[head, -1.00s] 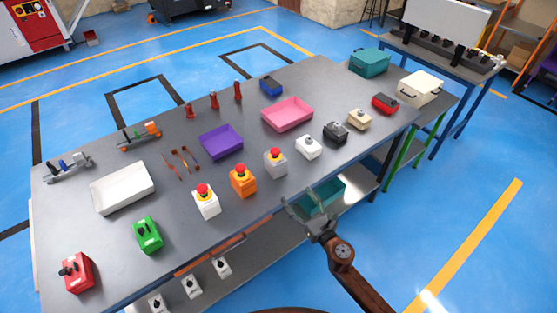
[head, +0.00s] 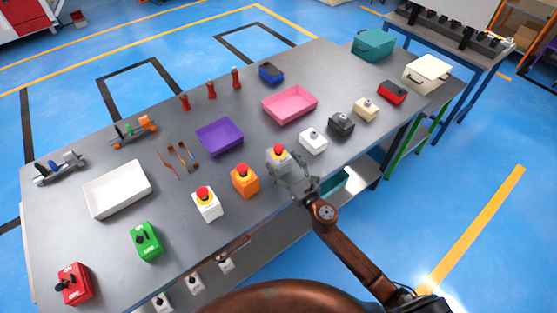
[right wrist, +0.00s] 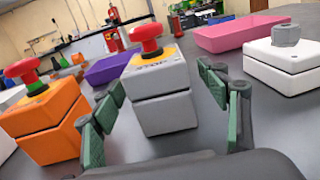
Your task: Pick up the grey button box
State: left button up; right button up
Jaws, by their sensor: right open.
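The grey button box (head: 278,158) with a red mushroom button stands upright on the table near its front edge. In the right wrist view the grey button box (right wrist: 163,95) is in the middle, ahead of and between the fingers. My right gripper (head: 288,178) is open at the front of the box; the fingers hide its lower part in the head view. In the right wrist view my right gripper (right wrist: 165,118) shows a finger on each side, apart, with nothing held. My left gripper is not in view.
An orange button box (head: 245,181) stands close on the left, and a white box with a grey knob (head: 313,141) on the right. A purple tray (head: 220,137) and a pink tray (head: 290,104) lie behind. The table's front edge is below my gripper.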

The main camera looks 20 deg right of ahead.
jog(key=shift+w+a, duration=0.2)
jog(key=shift+w, duration=0.5)
jog(key=shift+w+a, duration=0.1)
jog(key=shift+w, duration=0.45)
jog(key=c, duration=1.4)
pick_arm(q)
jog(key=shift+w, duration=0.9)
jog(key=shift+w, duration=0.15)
pick_arm(e)
jog(key=shift+r, duration=0.2)
